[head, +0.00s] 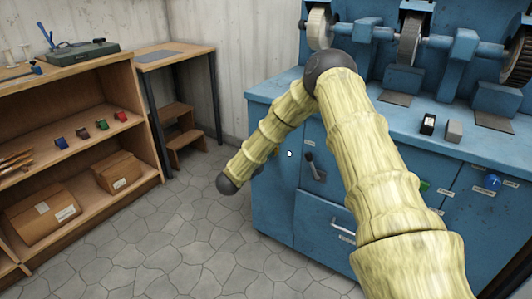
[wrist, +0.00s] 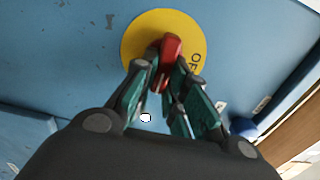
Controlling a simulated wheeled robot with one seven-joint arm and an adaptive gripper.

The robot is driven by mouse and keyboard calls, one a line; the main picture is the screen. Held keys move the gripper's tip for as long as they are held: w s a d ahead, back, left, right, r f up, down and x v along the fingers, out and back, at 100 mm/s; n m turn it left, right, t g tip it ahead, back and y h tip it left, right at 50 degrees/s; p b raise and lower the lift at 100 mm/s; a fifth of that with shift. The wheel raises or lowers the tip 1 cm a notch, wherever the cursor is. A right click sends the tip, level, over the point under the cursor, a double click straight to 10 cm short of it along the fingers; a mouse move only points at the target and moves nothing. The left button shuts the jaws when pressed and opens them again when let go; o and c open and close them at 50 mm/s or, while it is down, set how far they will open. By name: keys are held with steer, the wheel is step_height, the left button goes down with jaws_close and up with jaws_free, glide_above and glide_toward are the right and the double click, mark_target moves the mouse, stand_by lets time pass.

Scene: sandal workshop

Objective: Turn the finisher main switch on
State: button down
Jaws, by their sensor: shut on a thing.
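The finisher is the blue machine (head: 273,180) on the right of the head view, with wheels and brushes on a shaft along its top. In the wrist view its main switch is a red handle (wrist: 172,46) on a yellow round plate (wrist: 136,40), set on a blue panel. Dark letters starting "OF" show at the plate's right edge; the rest of the lettering is hidden. My gripper (wrist: 164,68) is shut on the red handle, one finger on each side. In the head view my arm hides the gripper and the switch.
A black lever (head: 312,165) and a drawer handle (head: 342,229) are on the machine's front. A black switch block (head: 428,124) and a grey block (head: 454,131) sit on its ledge. A wooden shelf (head: 138,120) with boxes stands left. The stone floor between is clear.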

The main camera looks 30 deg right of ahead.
steer(key=shift+s+f, duration=0.1)
steer(key=shift+f, duration=0.05)
steer(key=c, duration=1.4)
jaws_free()
steer(key=shift+c, duration=0.2)
steer(key=v, duration=1.2)
